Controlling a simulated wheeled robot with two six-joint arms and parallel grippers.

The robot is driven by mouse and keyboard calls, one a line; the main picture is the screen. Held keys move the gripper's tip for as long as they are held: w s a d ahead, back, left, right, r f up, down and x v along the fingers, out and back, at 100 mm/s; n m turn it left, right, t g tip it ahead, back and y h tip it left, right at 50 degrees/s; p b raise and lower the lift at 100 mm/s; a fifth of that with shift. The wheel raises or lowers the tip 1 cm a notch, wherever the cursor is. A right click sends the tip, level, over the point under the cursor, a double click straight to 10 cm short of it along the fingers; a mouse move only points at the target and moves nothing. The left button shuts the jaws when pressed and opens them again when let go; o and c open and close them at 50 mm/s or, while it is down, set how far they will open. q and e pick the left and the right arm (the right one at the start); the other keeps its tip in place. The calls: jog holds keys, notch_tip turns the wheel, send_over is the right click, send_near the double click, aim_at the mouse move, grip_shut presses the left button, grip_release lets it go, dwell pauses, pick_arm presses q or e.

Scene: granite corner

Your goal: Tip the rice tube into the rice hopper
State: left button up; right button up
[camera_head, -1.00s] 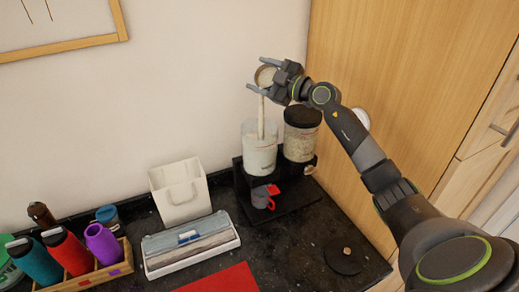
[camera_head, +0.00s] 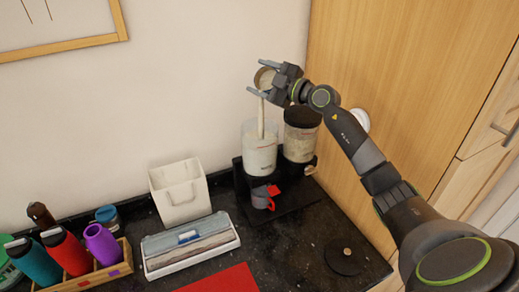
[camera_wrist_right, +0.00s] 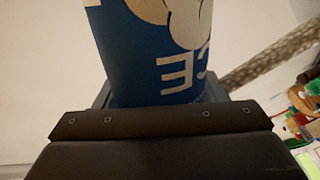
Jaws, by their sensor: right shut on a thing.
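The rice tube (camera_head: 264,78) is tipped over high above the counter, its round end showing pale in the head view. In the right wrist view its blue side with white lettering (camera_wrist_right: 160,70) fills the top middle. My right gripper (camera_head: 257,77) is shut on it. A pale stream of rice (camera_head: 261,120) falls from the tube into the open left hopper (camera_head: 259,158), a clear container with pale rice inside. The stream also shows in the right wrist view (camera_wrist_right: 275,54). My left gripper is not in view.
A second hopper (camera_head: 300,143) with a black lid stands right beside it on the black dispenser stand. A cup with red on it (camera_head: 262,198) sits below. A round black lid (camera_head: 345,256) lies on the counter.

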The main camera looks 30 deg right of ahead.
jog(key=shift+f+n, duration=0.3)
jog(key=shift+n, duration=0.2)
jog(key=shift+a+f, duration=0.1)
dwell(0.3)
jog(key=shift+f+n+b, duration=0.25)
jog(key=shift+n+b, duration=0.15)
jog(key=shift+s+f, duration=0.1)
jog(key=shift+f, duration=0.05)
jog(key=shift+a+f+n, duration=0.1)
jog(key=shift+f+n, duration=0.15)
jog(key=shift+n, duration=0.15)
jog(key=shift+b, duration=0.3)
jog(key=shift+a+f+n, duration=0.1)
jog(key=shift+f+n, duration=0.3)
